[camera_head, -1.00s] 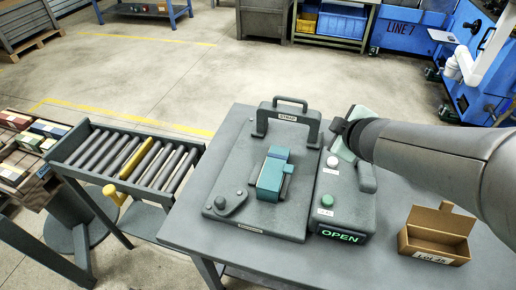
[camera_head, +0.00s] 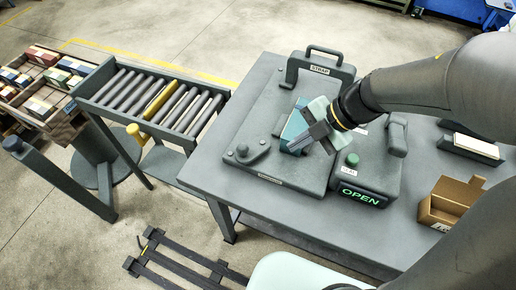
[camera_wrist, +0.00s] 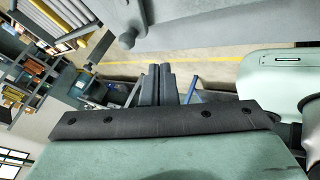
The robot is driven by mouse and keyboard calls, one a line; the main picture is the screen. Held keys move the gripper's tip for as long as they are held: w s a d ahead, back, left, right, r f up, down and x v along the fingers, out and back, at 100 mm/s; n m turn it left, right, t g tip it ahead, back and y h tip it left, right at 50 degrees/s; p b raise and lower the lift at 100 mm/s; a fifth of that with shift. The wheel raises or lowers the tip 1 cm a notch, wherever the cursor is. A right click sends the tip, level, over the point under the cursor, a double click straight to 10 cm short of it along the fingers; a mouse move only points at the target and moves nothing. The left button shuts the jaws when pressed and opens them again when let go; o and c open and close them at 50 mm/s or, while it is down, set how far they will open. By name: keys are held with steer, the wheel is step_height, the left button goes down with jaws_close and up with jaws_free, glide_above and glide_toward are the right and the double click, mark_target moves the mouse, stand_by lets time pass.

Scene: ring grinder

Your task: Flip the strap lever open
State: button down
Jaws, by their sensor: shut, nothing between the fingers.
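The grey arch marked STRAP (camera_head: 319,70), with a handle on top, stands upright at the back of the fixture plate (camera_head: 262,116) in the head view. I cannot tell which part is its lever. A teal block (camera_head: 291,124) sits mid-plate, partly hidden by my gripper. A small knobbed part (camera_head: 244,152) is at the plate's front left. My gripper (camera_head: 303,145) is over the block's right side, in front of the arch and apart from it. Its fingers are together and empty, also in the wrist view (camera_wrist: 159,72). Whether they touch the block is unclear.
The control box right of the plate has a green button (camera_head: 352,159), a lit OPEN sign (camera_head: 361,196) and a grey handle (camera_head: 397,135). An open carton (camera_head: 449,203) stands at the right. A roller conveyor (camera_head: 150,96) is at the left. The table's front left is clear.

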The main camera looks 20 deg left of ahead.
steer(key=shift+f, duration=0.1)
steer(key=b+x, duration=0.1)
steer(key=x, duration=0.9)
steer(key=shift+a+f, duration=0.15)
steer(key=shift+a, duration=0.05)
steer(key=shift+w+a+r, duration=0.2)
steer(key=shift+a, duration=0.4)
steer(key=shift+w+a+r, duration=0.15)
steer(key=shift+w+a, duration=0.1)
steer(key=shift+a, duration=0.3)
steer(key=shift+w+a, duration=0.15)
steer(key=shift+a, duration=0.4)
